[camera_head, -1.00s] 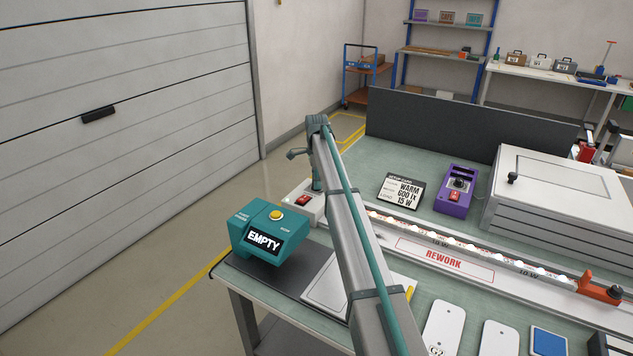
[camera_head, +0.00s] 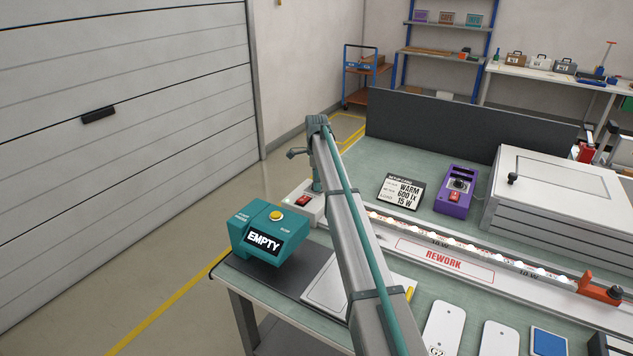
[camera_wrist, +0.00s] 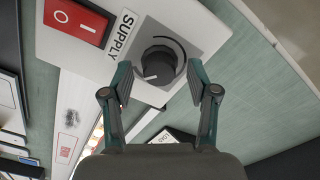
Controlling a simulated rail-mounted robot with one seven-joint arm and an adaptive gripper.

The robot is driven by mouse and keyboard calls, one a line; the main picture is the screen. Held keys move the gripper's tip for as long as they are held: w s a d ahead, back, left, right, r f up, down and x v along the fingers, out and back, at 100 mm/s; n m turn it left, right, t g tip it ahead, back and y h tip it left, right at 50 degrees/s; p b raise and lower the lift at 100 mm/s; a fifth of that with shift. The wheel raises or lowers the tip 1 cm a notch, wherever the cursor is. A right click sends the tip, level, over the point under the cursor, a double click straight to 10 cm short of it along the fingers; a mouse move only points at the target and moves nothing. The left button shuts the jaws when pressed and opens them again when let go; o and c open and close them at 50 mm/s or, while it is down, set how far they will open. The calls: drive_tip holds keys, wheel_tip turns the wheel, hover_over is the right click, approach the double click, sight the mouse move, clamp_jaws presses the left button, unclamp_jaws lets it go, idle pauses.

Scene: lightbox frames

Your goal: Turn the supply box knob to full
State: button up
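The supply box (camera_wrist: 110,38) is white and fills the upper part of the wrist view, with a printed SUPPLY label and a red rocker switch (camera_wrist: 78,20). Its black knob (camera_wrist: 157,66) sits on a grey plate with a curved dark scale line, and a white pointer mark shows on its lower left side. My gripper (camera_wrist: 160,82) is open, with one finger on each side of the knob and visible gaps to it. In the head view the supply box (camera_head: 301,199) stands at the bench's left end, and my arm hides its knob.
A teal box reading EMPTY (camera_head: 267,233) stands close by at the bench's left corner. A setup card (camera_head: 402,192) and a purple device (camera_head: 456,190) are to the right. A lit strip (camera_head: 460,247) runs along the bench.

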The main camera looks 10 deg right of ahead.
drive_tip(key=shift+r, duration=0.1)
wheel_tip(320, 180, up, 12)
idle(0.6)
drive_tip(key=shift+a, duration=0.1)
